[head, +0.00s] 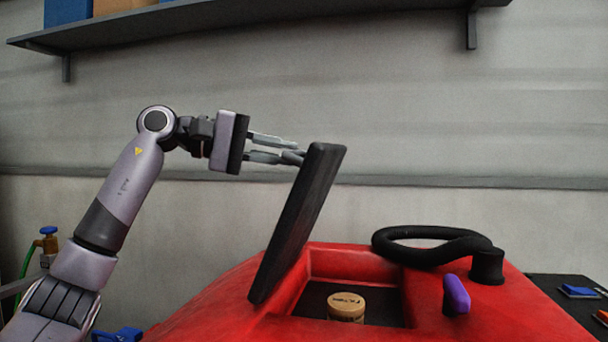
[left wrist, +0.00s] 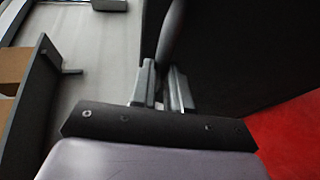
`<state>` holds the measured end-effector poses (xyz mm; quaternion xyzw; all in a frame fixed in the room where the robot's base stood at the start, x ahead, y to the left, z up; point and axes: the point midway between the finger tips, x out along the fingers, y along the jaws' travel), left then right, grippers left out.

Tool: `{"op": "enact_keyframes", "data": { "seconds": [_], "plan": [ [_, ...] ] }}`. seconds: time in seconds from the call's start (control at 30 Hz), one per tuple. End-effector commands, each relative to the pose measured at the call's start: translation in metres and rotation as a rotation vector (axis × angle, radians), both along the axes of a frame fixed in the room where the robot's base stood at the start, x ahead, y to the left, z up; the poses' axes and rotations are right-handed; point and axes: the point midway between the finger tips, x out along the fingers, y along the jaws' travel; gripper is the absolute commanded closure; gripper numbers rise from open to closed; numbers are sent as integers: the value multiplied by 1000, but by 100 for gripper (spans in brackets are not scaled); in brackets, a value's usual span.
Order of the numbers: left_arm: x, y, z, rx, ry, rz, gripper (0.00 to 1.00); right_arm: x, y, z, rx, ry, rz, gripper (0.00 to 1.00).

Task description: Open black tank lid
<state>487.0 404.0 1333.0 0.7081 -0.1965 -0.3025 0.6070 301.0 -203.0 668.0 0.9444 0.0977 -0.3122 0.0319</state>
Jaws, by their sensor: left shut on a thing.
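The black tank lid (head: 298,222) stands raised and tilted on the red scrubber (head: 230,300), its top leaning right. Below it the tank opening is uncovered, with a tan cap (head: 346,306) inside. My left gripper (head: 300,155) is at the lid's upper left side, level with its top edge. In the left wrist view the lid (left wrist: 230,60) is a large dark panel, and the left gripper's fingers (left wrist: 163,82) are close together at a dark rounded edge in front of it. The exact grip point is partly hidden. My right gripper is not in view.
A black hose (head: 430,248) loops over the right of the scrubber near a purple handle (head: 456,294). A wall shelf (head: 260,14) with boxes hangs above. A brass valve with a blue knob (head: 49,238) is at the far left. The wall area right of the lid is clear.

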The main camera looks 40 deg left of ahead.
Motion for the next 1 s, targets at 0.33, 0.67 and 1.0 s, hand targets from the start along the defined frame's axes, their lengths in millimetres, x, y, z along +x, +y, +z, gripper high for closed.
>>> {"op": "enact_keyframes", "data": {
  "seconds": [0.33, 0.67, 1.0],
  "plan": [
    [-25, 55, -11, -247, -124, 1, 100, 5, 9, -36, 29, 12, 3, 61],
    [-38, 79, -15, -367, -181, -3, 100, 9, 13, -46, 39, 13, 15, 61],
    [-40, 84, -14, -392, -193, -2, 100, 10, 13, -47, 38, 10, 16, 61]
  ]
}}
